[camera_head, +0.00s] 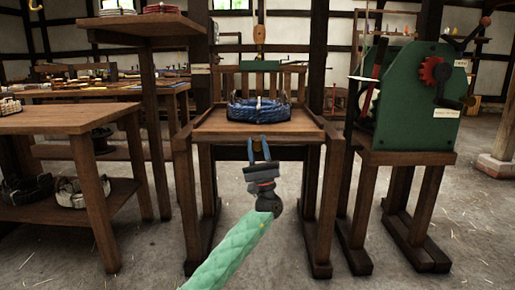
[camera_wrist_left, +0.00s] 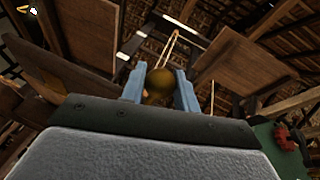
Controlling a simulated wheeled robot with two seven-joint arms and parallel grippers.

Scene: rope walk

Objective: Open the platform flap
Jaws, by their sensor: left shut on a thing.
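A wooden stand (camera_head: 308,196) in the middle of the head view carries a tilted-looking wooden platform (camera_head: 220,126). I cannot tell the flap apart from this platform. My left gripper (camera_head: 259,143) points up at the platform's front edge, its blue fingers set a little apart. In the left wrist view, the fingers (camera_wrist_left: 159,88) are on both sides of a round brownish knob (camera_wrist_left: 158,84), shut on it. What the knob is fixed to is hidden. My right gripper is in neither view.
A coil of dark blue rope (camera_head: 259,109) lies on the platform. A green machine with a crank (camera_head: 418,95) stands at the right. A wooden table (camera_head: 62,119) and a tall small table (camera_head: 143,27) stand at the left. The floor in front is clear.

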